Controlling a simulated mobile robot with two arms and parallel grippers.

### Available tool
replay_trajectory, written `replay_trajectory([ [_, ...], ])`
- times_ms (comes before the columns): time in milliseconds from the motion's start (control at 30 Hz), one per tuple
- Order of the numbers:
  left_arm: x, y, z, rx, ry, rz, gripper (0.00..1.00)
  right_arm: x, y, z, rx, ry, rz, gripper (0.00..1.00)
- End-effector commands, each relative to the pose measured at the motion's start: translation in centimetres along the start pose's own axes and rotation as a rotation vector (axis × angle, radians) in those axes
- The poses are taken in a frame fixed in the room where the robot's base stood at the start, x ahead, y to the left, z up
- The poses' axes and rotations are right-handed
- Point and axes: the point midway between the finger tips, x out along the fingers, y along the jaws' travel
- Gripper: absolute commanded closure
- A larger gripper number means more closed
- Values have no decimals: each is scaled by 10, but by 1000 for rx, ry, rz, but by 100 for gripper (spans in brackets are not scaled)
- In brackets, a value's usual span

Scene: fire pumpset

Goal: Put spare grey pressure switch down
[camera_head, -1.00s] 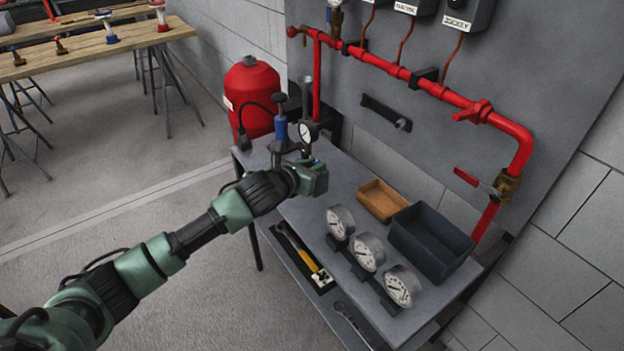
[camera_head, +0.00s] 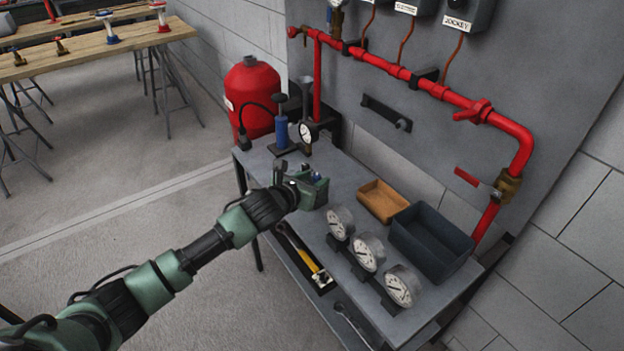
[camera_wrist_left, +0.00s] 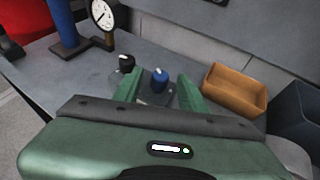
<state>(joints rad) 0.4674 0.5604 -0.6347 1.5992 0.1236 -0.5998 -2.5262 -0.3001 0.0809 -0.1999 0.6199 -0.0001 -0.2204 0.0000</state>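My left gripper (camera_head: 312,185) is low over the near side of the grey bench, just left of the gauges. In the left wrist view its two green fingers (camera_wrist_left: 161,90) stand apart. A small dark grey part with a blue knob (camera_wrist_left: 160,78) shows between them, with no clear contact at the fingers. I cannot tell for sure that it is the spare grey pressure switch. A similar part with a black knob (camera_wrist_left: 126,63) stands on the bench just left of the fingers; it also shows in the head view (camera_head: 280,169). My right gripper is not in view.
Three round gauges (camera_head: 367,252), an orange-brown tray (camera_head: 382,200) and a dark bin (camera_head: 431,243) stand on the bench (camera_head: 345,177). A blue hand pump (camera_head: 281,131) with a gauge stands at its far end. Red pipework (camera_head: 396,71) runs along the panel behind.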

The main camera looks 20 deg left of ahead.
Motion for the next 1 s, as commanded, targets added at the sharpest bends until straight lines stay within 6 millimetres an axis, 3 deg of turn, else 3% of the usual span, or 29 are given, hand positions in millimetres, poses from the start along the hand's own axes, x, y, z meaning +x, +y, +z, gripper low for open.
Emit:
replay_trajectory([
  [267, -6, 1, 3, 1, 0, 0, 58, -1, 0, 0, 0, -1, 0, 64],
  [700, -89, 0, 2, 3, 1, -1, 58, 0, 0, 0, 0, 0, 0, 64],
  [1000, -120, 0, 3, 0, 0, 0, 58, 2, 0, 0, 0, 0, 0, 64],
])
